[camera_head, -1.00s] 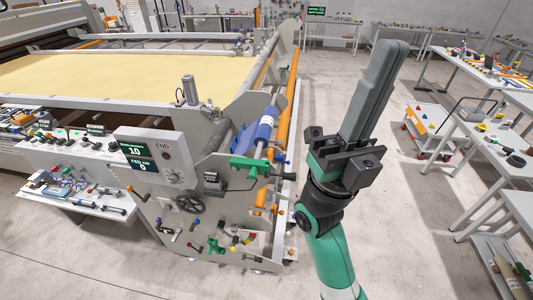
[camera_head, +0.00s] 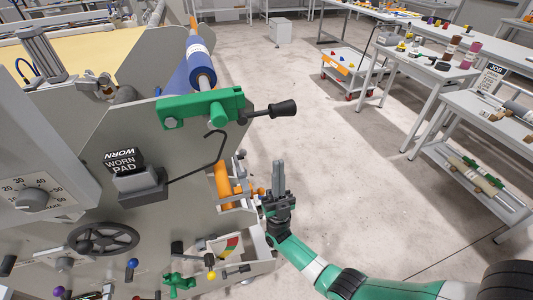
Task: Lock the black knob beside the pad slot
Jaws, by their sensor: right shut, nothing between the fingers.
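My right gripper (camera_head: 278,168) is shut and empty, with its fingers pointing up, to the right of the machine's end plate. A grey holder (camera_head: 143,190) carries a black block lettered WORN PAD (camera_head: 123,162) on the end plate. A black-handled knob (camera_head: 283,108) sticks out to the right from a green clamp (camera_head: 200,107), above the gripper and apart from it. A small black knob (camera_head: 177,248) shows low on the plate. I cannot tell which black knob belongs to the pad slot. My left gripper is not in view.
A blue roll (camera_head: 200,65) runs back from the green clamp. A thin hooked rod (camera_head: 215,145) juts out by the holder. The floor (camera_head: 340,160) to the right is clear.

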